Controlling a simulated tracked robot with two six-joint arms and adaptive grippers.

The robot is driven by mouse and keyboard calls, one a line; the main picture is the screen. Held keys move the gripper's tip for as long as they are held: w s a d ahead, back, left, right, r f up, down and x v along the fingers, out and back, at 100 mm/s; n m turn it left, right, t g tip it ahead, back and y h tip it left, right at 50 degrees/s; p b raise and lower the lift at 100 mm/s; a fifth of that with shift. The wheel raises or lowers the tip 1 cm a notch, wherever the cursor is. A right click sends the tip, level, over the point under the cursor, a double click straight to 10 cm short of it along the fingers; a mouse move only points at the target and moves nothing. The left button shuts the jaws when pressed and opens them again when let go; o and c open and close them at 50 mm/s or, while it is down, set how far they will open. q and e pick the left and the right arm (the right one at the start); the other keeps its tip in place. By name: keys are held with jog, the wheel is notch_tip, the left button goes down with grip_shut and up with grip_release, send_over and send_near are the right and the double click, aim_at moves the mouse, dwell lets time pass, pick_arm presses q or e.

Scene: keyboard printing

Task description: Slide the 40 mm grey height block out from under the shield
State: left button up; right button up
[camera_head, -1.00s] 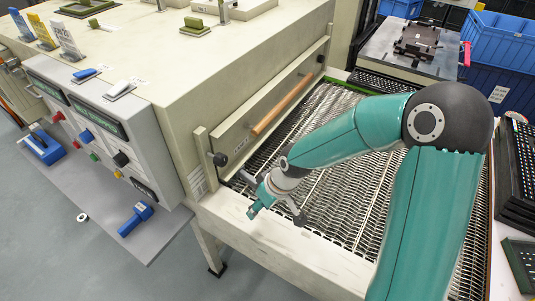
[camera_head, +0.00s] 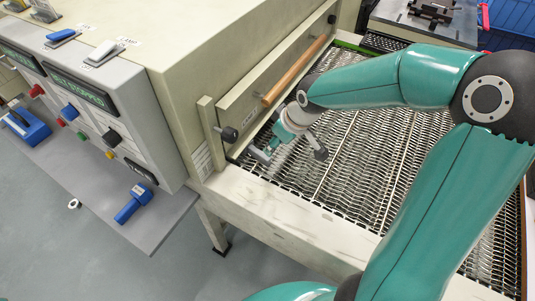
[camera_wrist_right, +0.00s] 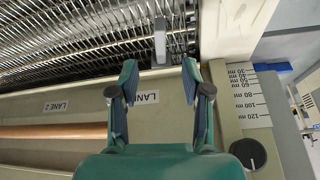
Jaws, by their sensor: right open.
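The grey height block (camera_head: 260,155) lies on the mesh belt at the near end of the shield (camera_head: 245,115), partly beyond its lower edge. In the right wrist view the block (camera_wrist_right: 160,45) stands out over the mesh, just ahead of and between my fingertips. The shield (camera_wrist_right: 25,105) is a beige panel with a wooden handle (camera_head: 295,72). My right gripper (camera_head: 275,143) is beside the block; its two teal fingers (camera_wrist_right: 160,68) are open and apart, with nothing held. How far the block reaches under the shield is hidden. My left gripper is not in view.
A post with a millimetre scale (camera_wrist_right: 248,95) and a dark knob (camera_wrist_right: 248,153) stand close by my right fingers. A pale ledge (camera_head: 290,220) borders the belt (camera_head: 370,150). A control panel (camera_head: 90,110) and a grey shelf (camera_head: 150,225) with blue tools are at left.

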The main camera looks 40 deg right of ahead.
aim_at(267, 157)
jog(key=b+x, duration=0.1)
jog(key=x, duration=0.8)
jog(key=shift+f, duration=0.25)
grip_shut()
jog(key=shift+s, duration=0.15)
jog(key=shift+s+d+p, duration=0.15)
jog(key=shift+s+d, duration=0.1)
jog(key=shift+s, duration=0.2)
jog(key=shift+s+d+p, duration=0.15)
jog(key=shift+s+d, duration=0.05)
jog(key=shift+s, duration=0.25)
jog(key=shift+s+d+r+p, duration=0.1)
jog(key=shift+s+d+p, duration=0.2)
jog(key=shift+s, duration=0.3)
jog(key=shift+s+d+p, duration=0.15)
jog(key=shift+s+p, duration=0.1)
jog(key=shift+s, duration=0.3)
jog(key=shift+s+d+p, duration=0.25)
jog(key=shift+s+p, duration=0.2)
jog(key=shift+s, duration=0.15)
jog(key=shift+s+d+p, duration=0.2)
jog(key=shift+s+p, duration=0.2)
jog(key=shift+s, duration=0.2)
jog(key=shift+s+d+p, duration=0.25)
jog(key=shift+s+p, duration=0.4)
jog(key=shift+s+d+p, duration=0.25)
jog(key=shift+s+p, duration=0.35)
